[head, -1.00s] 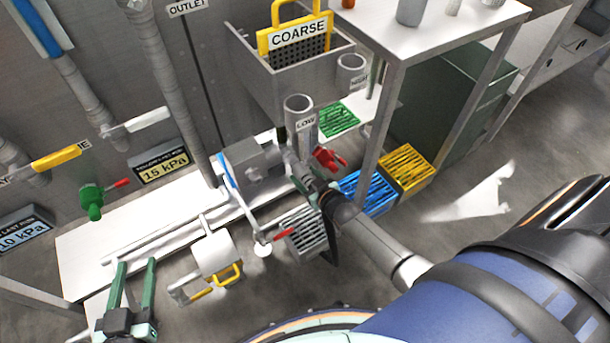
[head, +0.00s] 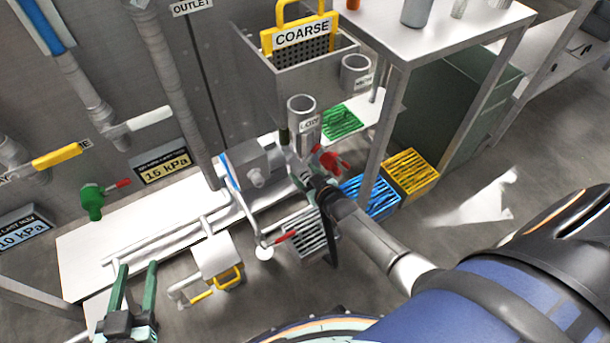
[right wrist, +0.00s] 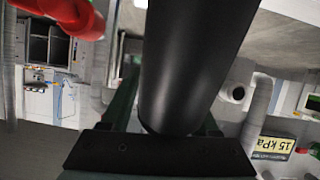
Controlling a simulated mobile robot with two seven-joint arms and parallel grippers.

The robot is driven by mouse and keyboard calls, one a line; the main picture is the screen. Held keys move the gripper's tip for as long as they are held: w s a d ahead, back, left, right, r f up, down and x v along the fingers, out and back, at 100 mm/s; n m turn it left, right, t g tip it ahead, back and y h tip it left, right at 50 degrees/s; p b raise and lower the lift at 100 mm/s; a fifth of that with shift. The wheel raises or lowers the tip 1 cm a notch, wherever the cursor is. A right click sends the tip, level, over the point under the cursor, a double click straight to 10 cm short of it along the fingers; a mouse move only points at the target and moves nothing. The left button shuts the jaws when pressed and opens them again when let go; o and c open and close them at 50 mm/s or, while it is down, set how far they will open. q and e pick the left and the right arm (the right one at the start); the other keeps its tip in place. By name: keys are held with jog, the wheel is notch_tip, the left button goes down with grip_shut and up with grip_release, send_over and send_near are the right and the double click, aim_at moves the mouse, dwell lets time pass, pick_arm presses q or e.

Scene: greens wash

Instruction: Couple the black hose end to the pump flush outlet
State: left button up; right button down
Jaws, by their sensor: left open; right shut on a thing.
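The black hose end (right wrist: 195,65) fills the middle of the right wrist view, between the fingers of my right gripper (right wrist: 165,135), which is shut on it. In the head view my right arm reaches in from the right, and the black hose (head: 328,235) hangs below its wrist. The hose end itself is mostly hidden there by the wrist. The grey pump (head: 250,165) sits on the white bench, just left of my right gripper. I cannot tell whether the hose end touches the pump outlet. My left gripper (head: 132,285) is open and empty at the lower left.
A red-handled valve (head: 328,160) is close to my right wrist. A basin with a yellow COARSE basket (head: 300,35) stands behind. Blue (head: 370,195) and yellow (head: 410,172) crates are right of the wrist. A table leg (head: 378,135) rises nearby. A white box with a yellow handle (head: 217,258) is in front.

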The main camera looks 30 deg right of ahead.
jog(key=shift+w+r+b, duration=0.1)
jog(key=shift+w+b, duration=0.4)
jog(key=shift+w, duration=0.6)
jog(key=shift+c, duration=0.3)
grip_release()
jog(key=shift+s, duration=0.1)
